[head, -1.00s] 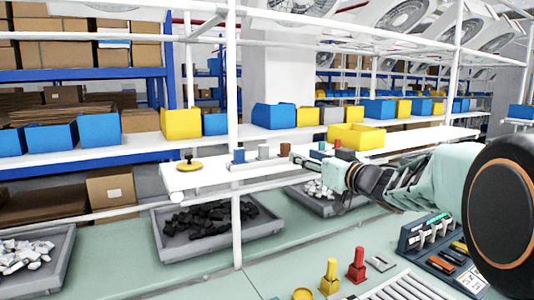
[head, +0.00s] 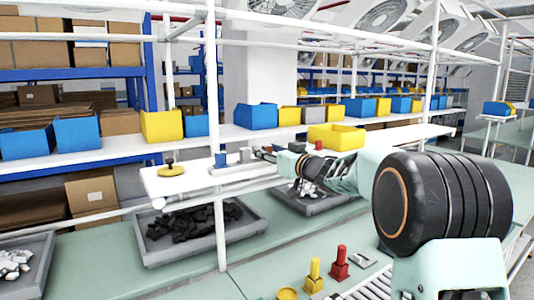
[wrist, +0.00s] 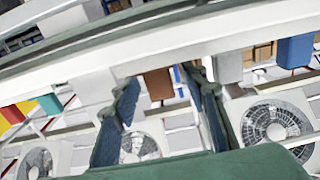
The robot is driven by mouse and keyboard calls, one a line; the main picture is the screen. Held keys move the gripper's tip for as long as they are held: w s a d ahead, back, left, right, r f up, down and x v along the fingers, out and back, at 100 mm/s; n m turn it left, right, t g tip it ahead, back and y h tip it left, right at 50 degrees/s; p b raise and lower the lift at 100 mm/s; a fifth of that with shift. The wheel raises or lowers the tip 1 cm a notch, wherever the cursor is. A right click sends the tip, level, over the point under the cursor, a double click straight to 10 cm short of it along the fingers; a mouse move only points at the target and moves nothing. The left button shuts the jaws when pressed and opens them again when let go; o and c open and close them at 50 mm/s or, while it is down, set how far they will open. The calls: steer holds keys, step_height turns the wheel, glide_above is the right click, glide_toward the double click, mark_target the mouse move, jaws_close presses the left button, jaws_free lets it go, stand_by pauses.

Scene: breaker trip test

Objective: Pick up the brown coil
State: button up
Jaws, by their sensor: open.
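The brown coil (wrist: 158,83) shows in the wrist view as a small brown block in the gap between my two fingers. My gripper (wrist: 165,105) is open, with one dark blue finger on each side of the coil. I cannot tell whether either finger touches it. In the head view my gripper (head: 266,153) reaches left to the row of coils on the white shelf. I cannot make out the brown coil clearly there, close to the fingertips.
A blue block (head: 220,160) and a grey block (head: 245,155) stand in the row left of my gripper. A white upright post (head: 213,110) stands in front. A yellow bin (head: 336,137) is behind my arm.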

steer(key=shift+w+a, duration=0.1)
steer(key=shift+w, duration=0.1)
steer(key=shift+c, duration=0.7)
jaws_close()
steer(key=shift+r, duration=0.1)
